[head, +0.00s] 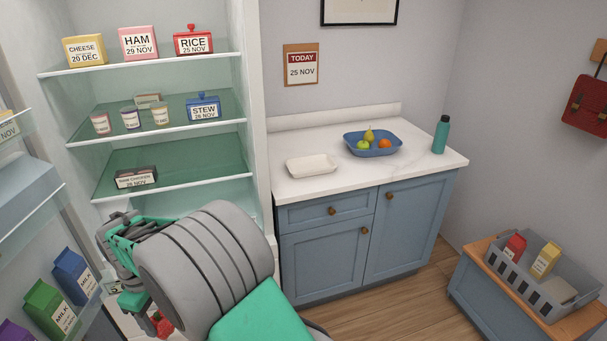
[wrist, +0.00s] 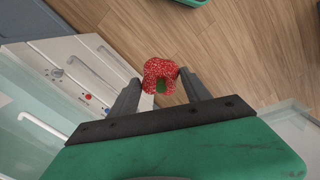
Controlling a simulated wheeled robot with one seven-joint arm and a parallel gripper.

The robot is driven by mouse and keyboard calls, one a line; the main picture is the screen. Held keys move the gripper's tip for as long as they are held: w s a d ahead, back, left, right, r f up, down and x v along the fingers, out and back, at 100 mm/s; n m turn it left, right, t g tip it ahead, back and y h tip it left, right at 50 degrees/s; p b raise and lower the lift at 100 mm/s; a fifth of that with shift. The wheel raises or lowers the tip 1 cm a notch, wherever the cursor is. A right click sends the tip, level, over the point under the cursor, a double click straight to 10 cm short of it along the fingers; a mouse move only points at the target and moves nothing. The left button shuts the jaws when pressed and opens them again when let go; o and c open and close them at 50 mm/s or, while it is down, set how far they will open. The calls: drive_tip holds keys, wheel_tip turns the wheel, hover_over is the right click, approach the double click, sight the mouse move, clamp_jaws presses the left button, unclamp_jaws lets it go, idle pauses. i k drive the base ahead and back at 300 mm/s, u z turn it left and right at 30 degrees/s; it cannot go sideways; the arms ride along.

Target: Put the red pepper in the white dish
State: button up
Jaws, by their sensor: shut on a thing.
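The red pepper (wrist: 160,70) is between the two fingers of my gripper (wrist: 159,81) in the wrist view, with a bit of green showing on it. My gripper is shut on it. In the head view a small part of the red pepper (head: 162,325) shows low at the left, beside my arm, which hides most of the gripper. The white dish (head: 311,166) is empty and lies on the left part of the white counter, to the right of and apart from the pepper in the picture. I do not make out the dish in the wrist view.
A blue bowl of fruit (head: 367,150) and a green bottle (head: 440,135) stand on the counter (head: 330,190) right of the dish. The open fridge (head: 170,165) with labelled food is at the left. A grey basket (head: 545,290) stands on a low cabinet at the right.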

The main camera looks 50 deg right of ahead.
sight(309, 168)
drive_tip(key=u, duration=3.35)
drive_tip(key=k, duration=2.1)
drive_tip(key=z, duration=1.55)
